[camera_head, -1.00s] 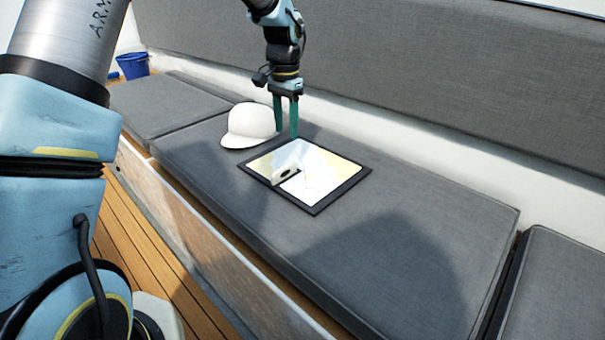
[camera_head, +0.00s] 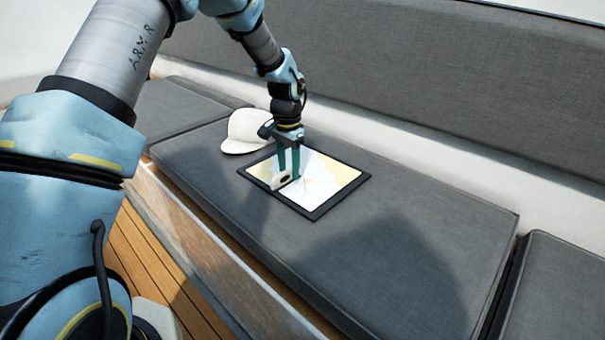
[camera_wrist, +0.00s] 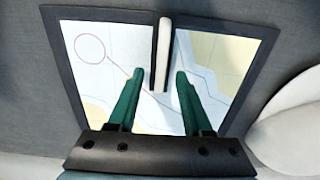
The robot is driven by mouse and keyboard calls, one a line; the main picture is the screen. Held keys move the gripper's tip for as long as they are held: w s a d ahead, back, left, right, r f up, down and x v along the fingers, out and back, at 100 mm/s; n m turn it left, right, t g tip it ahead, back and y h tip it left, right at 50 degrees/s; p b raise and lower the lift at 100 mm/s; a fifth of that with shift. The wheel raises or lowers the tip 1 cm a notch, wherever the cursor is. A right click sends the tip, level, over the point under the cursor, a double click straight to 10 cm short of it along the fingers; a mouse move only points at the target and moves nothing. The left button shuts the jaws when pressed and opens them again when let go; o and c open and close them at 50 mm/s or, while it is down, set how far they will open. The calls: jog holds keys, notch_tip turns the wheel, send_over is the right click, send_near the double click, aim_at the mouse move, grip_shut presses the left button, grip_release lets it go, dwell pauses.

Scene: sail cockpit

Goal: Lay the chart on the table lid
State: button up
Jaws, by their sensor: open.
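The chart (camera_head: 325,190) is a flat board with a dark border and a pale blue and yellow map face. It lies on the grey bench cushion, and it also shows in the wrist view (camera_wrist: 215,70). My gripper (camera_head: 289,172) is over the chart, pointing down, with green fingers. In the wrist view its fingers (camera_wrist: 158,78) are apart, one to each side of the handle's line. I cannot tell whether they touch it. No table lid is clearly visible.
A white cap (camera_head: 243,132) lies on the cushion just behind the chart, close to my gripper; its edge shows in the wrist view (camera_wrist: 290,130). The grey backrest (camera_head: 400,90) rises behind. The cushion (camera_head: 400,240) is clear to the right of the chart.

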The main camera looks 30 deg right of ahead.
jog(key=shift+c, duration=0.2)
grip_shut()
dwell(1.2)
